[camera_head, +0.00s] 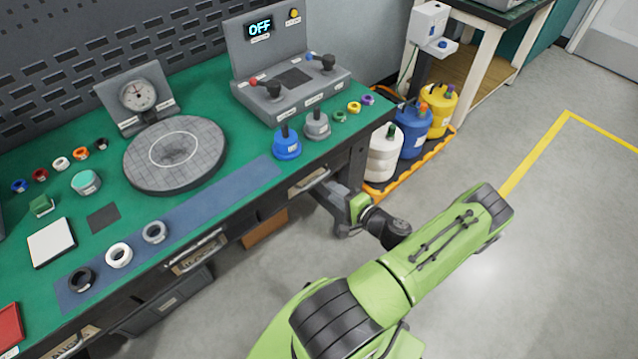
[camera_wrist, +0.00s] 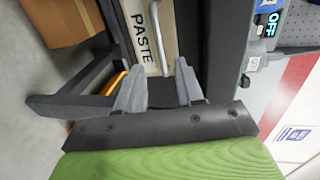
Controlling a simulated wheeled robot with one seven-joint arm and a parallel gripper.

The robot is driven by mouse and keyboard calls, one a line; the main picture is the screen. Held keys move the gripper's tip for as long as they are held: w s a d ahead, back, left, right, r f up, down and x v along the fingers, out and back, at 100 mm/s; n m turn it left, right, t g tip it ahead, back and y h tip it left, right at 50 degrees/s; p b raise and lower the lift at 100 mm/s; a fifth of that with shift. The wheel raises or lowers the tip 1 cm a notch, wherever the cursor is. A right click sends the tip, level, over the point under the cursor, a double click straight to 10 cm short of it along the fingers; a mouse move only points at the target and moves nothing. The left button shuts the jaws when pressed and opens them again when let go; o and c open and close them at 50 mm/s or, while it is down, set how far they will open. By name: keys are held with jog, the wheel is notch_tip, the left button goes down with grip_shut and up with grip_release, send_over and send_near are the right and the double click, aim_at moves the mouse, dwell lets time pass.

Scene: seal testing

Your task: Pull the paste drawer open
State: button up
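The paste drawer (camera_wrist: 137,32) has a pale front with the word PASTE and fills the top middle of the wrist view. Its metal bar handle (camera_wrist: 157,38) runs lengthwise ahead of my fingers. In the head view, the drawer handle (camera_head: 312,180) shows at the right end of the bench, and the drawer looks shut. My gripper (camera_wrist: 161,70) is open, its two grey fingers apart with the handle's near end in line with the gap. I cannot tell whether the fingers touch the handle. In the head view, my gripper (camera_head: 338,203) is beside the drawer, partly hidden by my arm.
Another drawer (camera_head: 197,252) sits left along the bench (camera_head: 222,205). A cardboard box (camera_head: 264,229) lies beneath. White, blue and yellow containers (camera_head: 384,152) stand in an orange-edged tray beyond my gripper. A control box (camera_head: 290,85) reads OFF. The floor at right is clear.

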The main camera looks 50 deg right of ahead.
jog(key=b+x, duration=0.1)
jog(key=x, duration=0.6)
jog(key=shift+w, duration=0.15)
jog(key=shift+f, duration=0.1)
jog(key=shift+c, duration=0.2)
grip_shut()
